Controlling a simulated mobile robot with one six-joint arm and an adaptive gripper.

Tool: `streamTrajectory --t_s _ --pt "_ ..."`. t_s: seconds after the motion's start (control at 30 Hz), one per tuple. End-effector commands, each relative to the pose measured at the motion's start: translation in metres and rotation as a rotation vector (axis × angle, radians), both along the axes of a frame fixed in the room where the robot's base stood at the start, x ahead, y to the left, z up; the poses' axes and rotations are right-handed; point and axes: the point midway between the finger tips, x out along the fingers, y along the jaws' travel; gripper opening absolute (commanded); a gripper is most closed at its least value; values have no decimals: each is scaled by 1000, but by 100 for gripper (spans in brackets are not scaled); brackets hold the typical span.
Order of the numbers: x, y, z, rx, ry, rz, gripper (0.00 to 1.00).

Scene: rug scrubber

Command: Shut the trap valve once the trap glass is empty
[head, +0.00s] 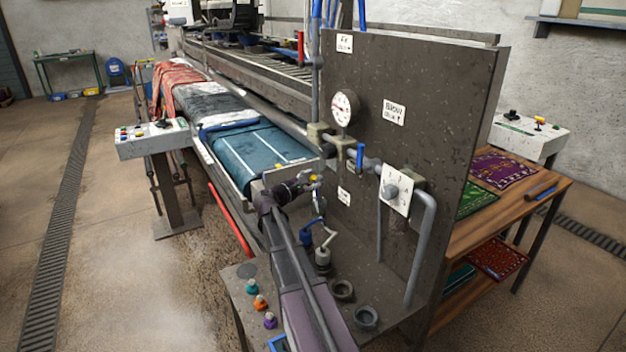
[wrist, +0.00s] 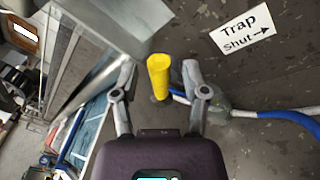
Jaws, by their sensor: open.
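The trap valve has a yellow handle (wrist: 159,76) that sticks out from the dark panel. My gripper (wrist: 158,82) is open, with one finger on each side of the handle; I cannot tell whether either finger touches it. In the head view, my gripper (head: 300,188) is low against the panel, with a bit of the yellow handle (head: 318,179) showing beside it. A rounded, greyish clear part (wrist: 214,118), perhaps the trap glass, is just right of my right finger and partly hidden. Its contents cannot be made out. A label (wrist: 243,33) reads "Trap shut" with an arrow pointing right.
A blue hose (wrist: 290,116) runs right from the clear part. The panel (head: 415,70) carries a gauge (head: 343,108), a blue-handled valve (head: 360,157) and a white dial plate (head: 397,190). Coloured knobs (head: 260,302) and cup-like holders (head: 366,318) are on the bench below.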

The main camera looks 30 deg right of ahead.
Motion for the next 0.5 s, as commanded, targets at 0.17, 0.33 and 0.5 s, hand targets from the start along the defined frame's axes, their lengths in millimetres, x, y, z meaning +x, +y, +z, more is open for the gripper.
streamTrajectory --t_s 0.17,0.33,0.5 --pt "2 -8 0 0 0 1 58" --pt "2 -9 0 0 0 1 58" --pt "2 -9 0 0 0 1 49"
